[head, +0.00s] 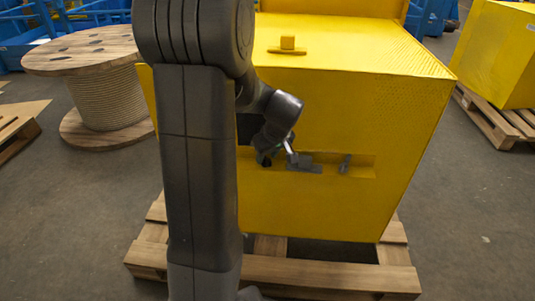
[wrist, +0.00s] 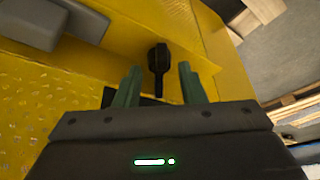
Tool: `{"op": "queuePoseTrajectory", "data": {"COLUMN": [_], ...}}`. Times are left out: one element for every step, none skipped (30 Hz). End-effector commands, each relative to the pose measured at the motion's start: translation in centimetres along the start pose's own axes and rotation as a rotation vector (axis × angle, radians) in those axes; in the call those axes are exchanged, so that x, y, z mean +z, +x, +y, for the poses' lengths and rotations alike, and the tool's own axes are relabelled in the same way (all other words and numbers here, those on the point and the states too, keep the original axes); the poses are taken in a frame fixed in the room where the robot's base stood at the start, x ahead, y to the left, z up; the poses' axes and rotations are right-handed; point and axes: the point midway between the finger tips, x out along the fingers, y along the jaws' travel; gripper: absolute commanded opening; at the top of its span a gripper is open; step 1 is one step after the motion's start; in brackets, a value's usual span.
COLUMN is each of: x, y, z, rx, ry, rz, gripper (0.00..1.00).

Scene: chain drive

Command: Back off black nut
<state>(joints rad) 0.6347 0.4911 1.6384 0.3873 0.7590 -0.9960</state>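In the wrist view a black part with a rounded head and a narrow stem (wrist: 158,56), which looks like the black nut, stands at a yellow ledge. My gripper (wrist: 160,72) has its two dark green fingers apart, one on each side of the black part. A gap shows on both sides, so the fingers do not appear to touch it. In the head view my gripper (head: 276,153) is at the left end of the recess in the yellow housing (head: 340,205). I cannot clearly make out the black nut there; my wrist and fingers crowd that spot.
A grey block (head: 304,163) sits in the recess just right of my gripper, with a smaller grey piece (head: 345,164) farther right. The housing stands on a wooden pallet (head: 320,274). A cable spool (head: 98,85) stands at left.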

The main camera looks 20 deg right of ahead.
Motion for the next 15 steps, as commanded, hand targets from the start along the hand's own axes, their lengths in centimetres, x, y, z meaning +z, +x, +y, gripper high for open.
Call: {"op": "queuePoseTrajectory", "data": {"x": [0.0,0.0,-0.1,-0.1,-0.1,-0.1,-0.1,-0.1,-0.1,-0.1,-0.2,-0.2,-0.2,-0.2,-0.3], "y": [0.0,0.0,0.0,0.0,0.0,-0.1,-0.1,-0.2,-0.4,-0.7,-1.0,-1.5,-2.0,-2.6,-3.5], "z": [0.0,0.0,0.0,0.0,0.0,0.0,0.0,0.1,0.1,0.1,0.1,0.1,0.1,0.1,0.1], "rx": [0.001,0.001,0.001,0.001,0.001,0.002,0.002,0.002,0.002,0.003,0.003,0.004,0.004,0.005,0.005], "ry": [0.000,0.000,0.000,0.000,0.000,0.000,0.000,0.000,0.000,0.000,0.000,0.000,0.000,0.000,-0.001], "rz": [0.001,0.001,0.001,0.002,0.002,0.002,0.002,0.002,0.003,0.003,0.003,0.004,0.004,0.004,0.004], "gripper": [0.36,0.36,0.36,0.36,0.36,0.36,0.36,0.36,0.36,0.36,0.36,0.36,0.36,0.36,0.36]}}
